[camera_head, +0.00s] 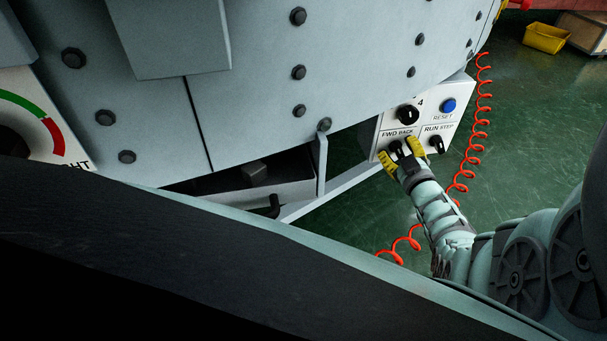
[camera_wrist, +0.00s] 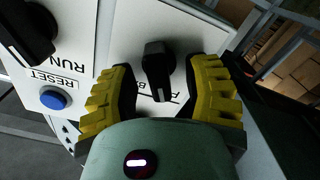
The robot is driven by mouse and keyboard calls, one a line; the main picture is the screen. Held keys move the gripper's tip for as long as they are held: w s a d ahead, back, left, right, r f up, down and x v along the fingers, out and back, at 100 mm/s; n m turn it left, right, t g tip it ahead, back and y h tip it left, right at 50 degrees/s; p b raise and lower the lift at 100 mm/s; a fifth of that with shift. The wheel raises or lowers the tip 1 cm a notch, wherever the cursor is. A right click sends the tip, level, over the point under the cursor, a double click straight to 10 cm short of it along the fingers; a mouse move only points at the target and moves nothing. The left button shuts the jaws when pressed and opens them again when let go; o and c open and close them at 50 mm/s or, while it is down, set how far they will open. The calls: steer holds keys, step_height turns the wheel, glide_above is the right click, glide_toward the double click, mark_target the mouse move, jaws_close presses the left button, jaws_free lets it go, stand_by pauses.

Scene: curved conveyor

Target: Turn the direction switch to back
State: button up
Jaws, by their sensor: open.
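The direction switch is a black knob marked FWD and BACK, on the lower left of a white control panel (camera_head: 378,150). In the wrist view the direction switch (camera_wrist: 158,68) stands between the two yellow fingers, with a visible gap on each side. Its handle points toward its label, which is upside down there and partly hidden. I cannot tell clearly which side the handle is set to. My gripper (camera_head: 401,152) is open around the switch in the head view; it also shows in the wrist view (camera_wrist: 160,76).
A red coiled cable (camera_head: 470,160) hangs to the right. The grey machine body (camera_head: 260,90) fills the left.

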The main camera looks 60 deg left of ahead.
jaws_close()
stand_by(0.3)
steer(key=shift+d+f+m+p, duration=0.1)
steer(key=shift+d+m+p, duration=0.05)
steer(key=shift+m+p, duration=0.25)
steer(key=shift+w+m+p, duration=0.1)
steer(key=shift+m+p, duration=0.45)
steer(key=shift+m, duration=0.25)
steer(key=m, duration=0.2)
steer(key=shift+m, duration=0.4)
steer(key=m+b, duration=0.1)
steer(key=m, duration=0.2)
steer(key=shift+w+d+f, duration=0.1)
steer(key=shift+w+f, duration=0.05)
steer(key=shift+m+b, duration=0.9)
steer(key=shift+m, duration=1)
